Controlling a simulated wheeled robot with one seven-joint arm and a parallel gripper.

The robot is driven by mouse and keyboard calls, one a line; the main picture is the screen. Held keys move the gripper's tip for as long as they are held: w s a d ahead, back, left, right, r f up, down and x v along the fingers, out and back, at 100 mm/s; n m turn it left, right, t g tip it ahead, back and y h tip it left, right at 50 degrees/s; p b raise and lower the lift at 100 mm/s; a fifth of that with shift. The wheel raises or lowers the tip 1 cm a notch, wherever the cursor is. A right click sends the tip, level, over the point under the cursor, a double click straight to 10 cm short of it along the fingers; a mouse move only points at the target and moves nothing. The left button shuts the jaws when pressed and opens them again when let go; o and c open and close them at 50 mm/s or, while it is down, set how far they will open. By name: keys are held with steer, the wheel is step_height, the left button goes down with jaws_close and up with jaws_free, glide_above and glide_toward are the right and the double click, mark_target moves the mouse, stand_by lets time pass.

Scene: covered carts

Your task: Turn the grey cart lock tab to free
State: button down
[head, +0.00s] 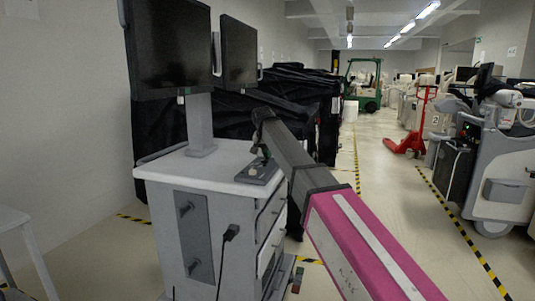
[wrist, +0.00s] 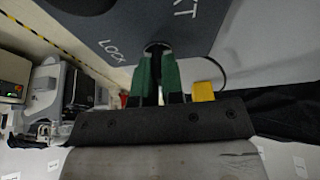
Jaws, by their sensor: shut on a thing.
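The grey cart (head: 165,168) stands at the left in the head view, with a dark plate (head: 250,179) on its top. In the wrist view the plate (wrist: 200,40) fills the top and bears the word LOCK and part of another word ending in T. My gripper (wrist: 157,58) has two green fingers, shut on the lock tab (wrist: 155,46) at the plate's edge. Only a small dark part of the tab shows; the fingers hide the rest, so I cannot tell its angle. In the head view my gripper (head: 265,153) is small and low over the plate.
Two monitors (head: 170,50) rise on a post from the cart's back. Black-covered carts (head: 290,100) stand behind it. A red pallet jack (head: 405,143) and a grey machine (head: 505,175) stand at the right. The aisle floor (head: 385,185) between is clear.

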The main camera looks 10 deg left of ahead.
steer(key=n+y, duration=0.1)
steer(key=n, duration=0.3)
steer(key=shift+y, duration=0.4)
steer(key=n+g+y, duration=0.1)
steer(key=n, duration=0.3)
steer(key=shift+n, duration=0.4)
steer(key=n, duration=0.2)
steer(key=n+g+y, duration=0.1)
steer(key=n, duration=0.1)
steer(key=shift+n+y, duration=0.3)
steer(key=shift+n+g, duration=1)
steer(key=shift+n, duration=1.2)
steer(key=c, duration=1.2)
jaws_free()
steer(key=shift+c, duration=0.2)
